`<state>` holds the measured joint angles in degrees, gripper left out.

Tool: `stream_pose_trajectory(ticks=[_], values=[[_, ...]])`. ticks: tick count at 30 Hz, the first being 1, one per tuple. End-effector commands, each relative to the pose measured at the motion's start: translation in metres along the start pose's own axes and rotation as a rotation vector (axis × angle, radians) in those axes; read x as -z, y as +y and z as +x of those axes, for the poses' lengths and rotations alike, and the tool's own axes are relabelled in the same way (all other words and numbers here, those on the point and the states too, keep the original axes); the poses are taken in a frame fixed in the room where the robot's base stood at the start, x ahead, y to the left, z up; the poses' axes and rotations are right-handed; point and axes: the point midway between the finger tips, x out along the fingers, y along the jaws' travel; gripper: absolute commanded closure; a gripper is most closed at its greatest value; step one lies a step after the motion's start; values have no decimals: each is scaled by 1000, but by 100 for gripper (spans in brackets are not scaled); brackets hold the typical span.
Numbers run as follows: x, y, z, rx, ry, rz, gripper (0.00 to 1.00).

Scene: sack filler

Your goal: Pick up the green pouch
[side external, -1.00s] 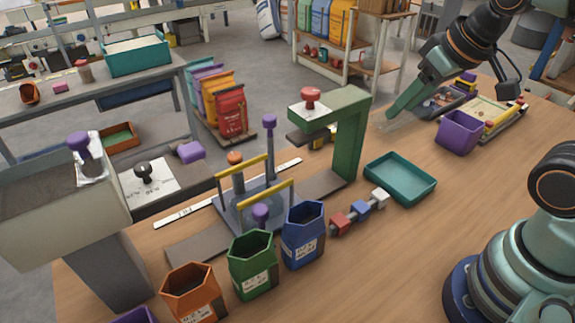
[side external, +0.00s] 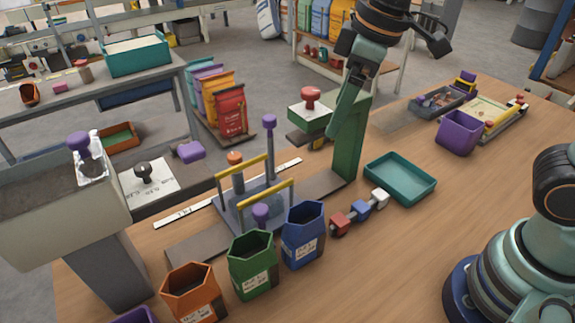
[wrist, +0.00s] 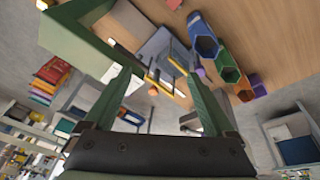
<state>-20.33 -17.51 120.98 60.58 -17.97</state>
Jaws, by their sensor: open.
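The green pouch (side external: 253,268) stands upright and open at the top, with a white label, near the front of the wooden table. It is between the orange pouch (side external: 191,295) and the blue pouch (side external: 303,236). In the wrist view the green pouch (wrist: 228,68) is at the upper right, beyond my right finger. My gripper (side external: 334,136) is high in the air, in front of the green press column as seen from the side, and well away from the pouch. In the wrist view my gripper (wrist: 159,76) has its fingers spread, with nothing held.
The green press (side external: 347,150) with a red knob stands close to my gripper. Left of it is a grey fixture with yellow bars (side external: 255,190) and purple-topped posts. A teal tray (side external: 400,178), small coloured cubes (side external: 360,209) and a purple bin (side external: 459,133) lie to the right.

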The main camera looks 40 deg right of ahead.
Motion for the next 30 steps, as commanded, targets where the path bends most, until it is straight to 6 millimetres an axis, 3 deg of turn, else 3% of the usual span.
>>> stream_pose_trajectory(ticks=[1,6,12,15,20,30], values=[[16,-18,5,26,-28,-101,11],[55,-77,22,102,-110,-428,11],[78,-143,42,168,-181,-733,11],[82,-162,48,186,-201,-818,11],[82,-174,57,197,-214,-868,11],[68,-178,107,197,-214,-865,11]])
